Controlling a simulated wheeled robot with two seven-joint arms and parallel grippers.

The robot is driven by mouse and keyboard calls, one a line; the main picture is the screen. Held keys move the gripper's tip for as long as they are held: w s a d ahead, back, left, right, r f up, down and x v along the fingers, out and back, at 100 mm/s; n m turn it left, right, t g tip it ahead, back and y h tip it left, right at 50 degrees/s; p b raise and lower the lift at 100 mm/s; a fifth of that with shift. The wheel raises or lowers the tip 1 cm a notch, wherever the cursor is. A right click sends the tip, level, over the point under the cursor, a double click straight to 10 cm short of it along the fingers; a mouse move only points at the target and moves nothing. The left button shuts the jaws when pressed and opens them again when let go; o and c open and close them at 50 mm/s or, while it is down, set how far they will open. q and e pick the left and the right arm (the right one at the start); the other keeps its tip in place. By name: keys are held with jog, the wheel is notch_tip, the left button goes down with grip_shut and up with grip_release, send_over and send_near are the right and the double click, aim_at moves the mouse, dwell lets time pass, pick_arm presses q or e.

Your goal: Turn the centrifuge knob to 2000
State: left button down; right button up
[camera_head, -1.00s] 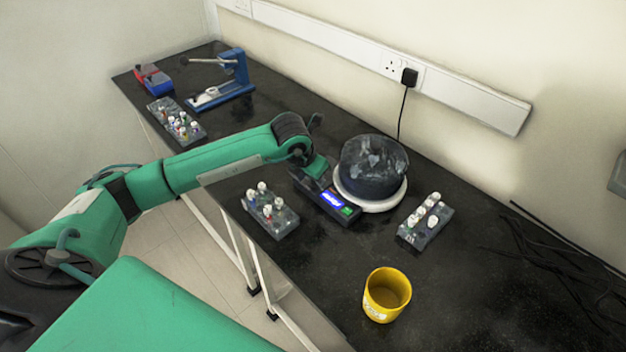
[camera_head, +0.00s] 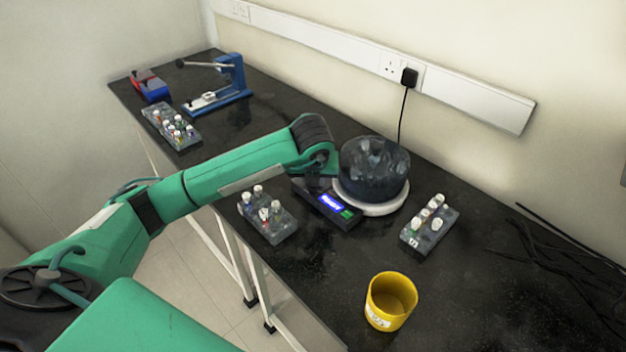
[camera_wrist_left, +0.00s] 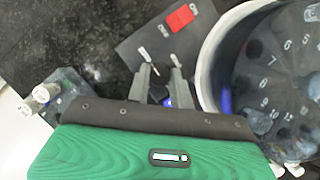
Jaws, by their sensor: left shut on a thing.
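The centrifuge (camera_head: 372,170) has a dark, glassy round bowl on a white base, with a dark control panel (camera_head: 345,217) in front. The panel carries a lit blue display (camera_head: 330,202), too small to read, and a green button (camera_head: 346,213). In the left wrist view the panel (camera_wrist_left: 140,40) shows a red patch (camera_wrist_left: 182,17), and the numbered rotor (camera_wrist_left: 285,80) is at the right. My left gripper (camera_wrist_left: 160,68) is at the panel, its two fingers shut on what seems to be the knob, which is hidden. In the head view my wrist hides the gripper.
Tube racks stand left (camera_head: 268,217) and right (camera_head: 430,226) of the centrifuge, close to it. A yellow mug (camera_head: 390,300) stands near the front edge. A further rack (camera_head: 172,127), a blue press (camera_head: 222,88) and a red-blue box (camera_head: 150,85) are at the far left. Black cables (camera_head: 565,255) lie right.

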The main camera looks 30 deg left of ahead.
pick_arm(q)
jog(key=shift+w+r, duration=0.1)
pick_arm(e)
jog(key=shift+w+r, duration=0.1)
jog(key=shift+r, duration=0.05)
pick_arm(q)
jog(key=c, duration=1.2)
grip_release()
jog(key=shift+c, duration=0.2)
jog(key=v, duration=1.3)
jog(key=shift+r, duration=0.35)
pick_arm(e)
jog(key=shift+s+f, duration=0.25)
jog(key=shift+f, duration=0.05)
pick_arm(q)
jog(key=shift+s, duration=0.25)
